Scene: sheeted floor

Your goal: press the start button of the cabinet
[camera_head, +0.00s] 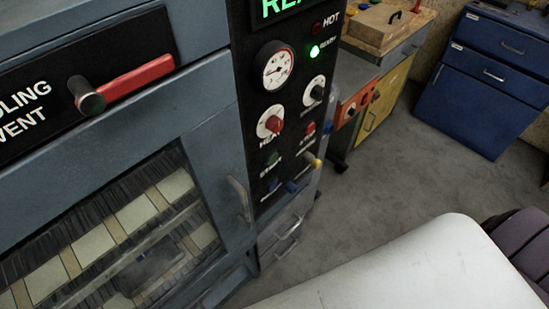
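The cabinet (213,109) is a grey-blue oven-like unit with a black control panel (243,72) on its right side. A small green button (272,158) sits low on the panel, with lettering under it that seems to read START. A red button (310,128) is to its right and a little higher. Above the green button is a white dial with a red knob (274,124). A green lamp (315,52) is lit, and a green display (285,8) at the top shows "REA", cut off by the frame. Neither gripper is in view.
A red lever (138,77) sticks out by the cooling vent label. Door handles (239,199) and a yellow-tipped lever (313,161) project near the panel's lower part. A workbench (385,75) and blue cabinet (485,80) stand behind. Grey floor (390,185) between is clear.

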